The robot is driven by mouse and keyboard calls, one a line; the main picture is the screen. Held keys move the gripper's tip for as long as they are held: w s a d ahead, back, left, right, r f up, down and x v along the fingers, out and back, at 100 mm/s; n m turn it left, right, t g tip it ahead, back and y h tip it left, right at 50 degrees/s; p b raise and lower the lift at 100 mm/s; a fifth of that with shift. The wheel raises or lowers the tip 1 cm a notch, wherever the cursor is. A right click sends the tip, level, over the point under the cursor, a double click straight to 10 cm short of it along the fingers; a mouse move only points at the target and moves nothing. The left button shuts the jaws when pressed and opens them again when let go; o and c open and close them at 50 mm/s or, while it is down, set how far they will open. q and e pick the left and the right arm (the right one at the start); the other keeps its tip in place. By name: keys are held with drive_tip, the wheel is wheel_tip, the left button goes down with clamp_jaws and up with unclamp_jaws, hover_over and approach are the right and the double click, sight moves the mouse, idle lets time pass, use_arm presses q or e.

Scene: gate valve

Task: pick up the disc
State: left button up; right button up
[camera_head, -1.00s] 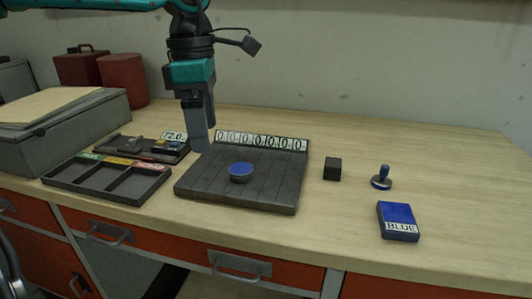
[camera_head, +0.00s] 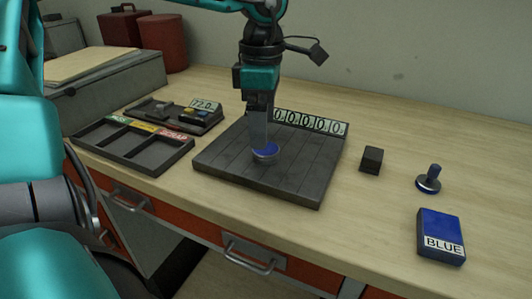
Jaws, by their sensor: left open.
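My right gripper is not in view.
A three-part tray (camera_head: 150,165) with coloured labels stands left of the board, and a small scale reading 72.0 (camera_head: 203,104) behind it. To the right are a dark cube (camera_head: 371,160), a stamp (camera_head: 429,181) and a blue pad (camera_head: 441,236). The table's right back is clear.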

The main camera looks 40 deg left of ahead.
use_arm(q)
drive_tip(key=f, duration=0.5)
drive_tip(key=shift+w+d, duration=0.2)
drive_tip(key=shift+c, duration=0.2)
drive_tip(key=c, duration=1.5)
wheel_tip(320, 180, up, 20)
drive_tip(key=p, duration=0.2)
